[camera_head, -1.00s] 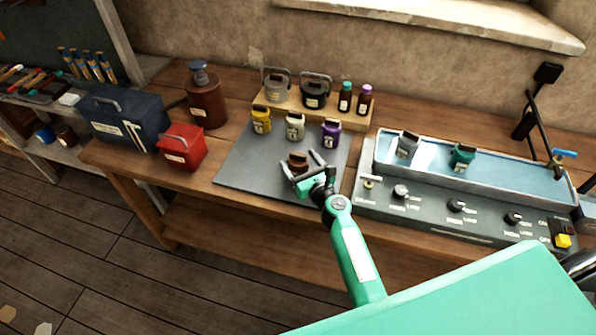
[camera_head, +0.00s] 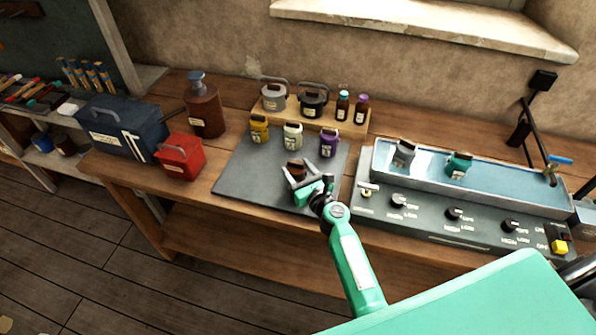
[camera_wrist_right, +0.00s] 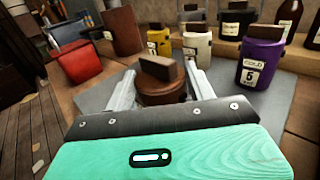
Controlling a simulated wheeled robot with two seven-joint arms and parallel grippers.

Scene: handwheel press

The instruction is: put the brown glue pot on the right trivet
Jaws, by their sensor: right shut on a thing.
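The brown glue pot (camera_head: 296,168) stands on the grey mat (camera_head: 243,187), behind my right gripper. My right gripper (camera_head: 298,178) reaches in from the front, low over the mat, its fingers on either side of the pot. The right wrist view shows the brown pot (camera_wrist_right: 161,82) upright between the two fingers, with its brown block-like top facing me; the gripper is shut on it. The pot's lower part is hidden by the gripper body. I cannot make out a trivet in either view. My left gripper is not in view.
Yellow (camera_head: 259,128), white (camera_head: 293,136) and purple (camera_head: 329,143) pots stand just behind on the mat. A water bath (camera_head: 480,182) with grey and teal pots lies to the right. A red box (camera_head: 181,157) is left. The mat's left part is clear.

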